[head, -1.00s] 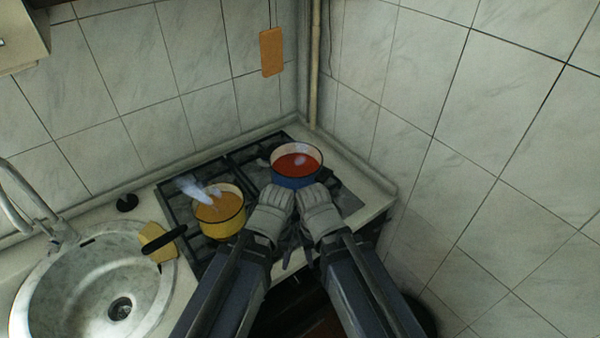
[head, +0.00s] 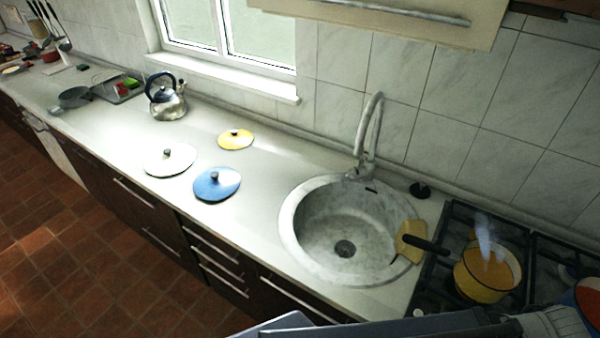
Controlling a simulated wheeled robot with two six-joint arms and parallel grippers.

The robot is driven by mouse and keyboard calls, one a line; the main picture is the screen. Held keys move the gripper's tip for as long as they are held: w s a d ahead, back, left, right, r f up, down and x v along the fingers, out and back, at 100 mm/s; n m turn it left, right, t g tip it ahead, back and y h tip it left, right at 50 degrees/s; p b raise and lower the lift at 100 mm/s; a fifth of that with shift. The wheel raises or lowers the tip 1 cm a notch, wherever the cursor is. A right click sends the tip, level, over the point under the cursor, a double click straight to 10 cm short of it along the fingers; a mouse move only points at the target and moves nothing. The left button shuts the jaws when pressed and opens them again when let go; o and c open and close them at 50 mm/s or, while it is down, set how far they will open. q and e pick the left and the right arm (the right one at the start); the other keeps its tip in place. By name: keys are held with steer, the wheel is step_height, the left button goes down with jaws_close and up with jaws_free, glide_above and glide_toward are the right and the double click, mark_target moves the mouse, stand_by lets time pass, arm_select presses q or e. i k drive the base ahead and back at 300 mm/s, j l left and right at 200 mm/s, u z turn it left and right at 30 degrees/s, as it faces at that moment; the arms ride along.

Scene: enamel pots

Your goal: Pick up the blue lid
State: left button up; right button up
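The blue lid (head: 217,184) lies flat on the light countertop, to the left of the sink, with its dark knob facing up. Nothing touches it. My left gripper (head: 560,322) shows only in part at the bottom right edge, beside the blue pot (head: 591,300) and far from the lid. Its fingers are too cut off to tell open from shut. My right gripper is not in view.
A white lid (head: 168,160) and a yellow lid (head: 235,139) lie near the blue one. A kettle (head: 167,98) stands behind. The round sink (head: 300,240) and its tap (head: 370,130) separate the lids from the stove, where a yellow pot (head: 487,272) steams.

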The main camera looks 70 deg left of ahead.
mark_target(218, 182)
steer(key=u, duration=3)
steer(key=i+j, duration=1.1)
steer(key=i+z, duration=0.1)
steer(key=z, duration=1.5)
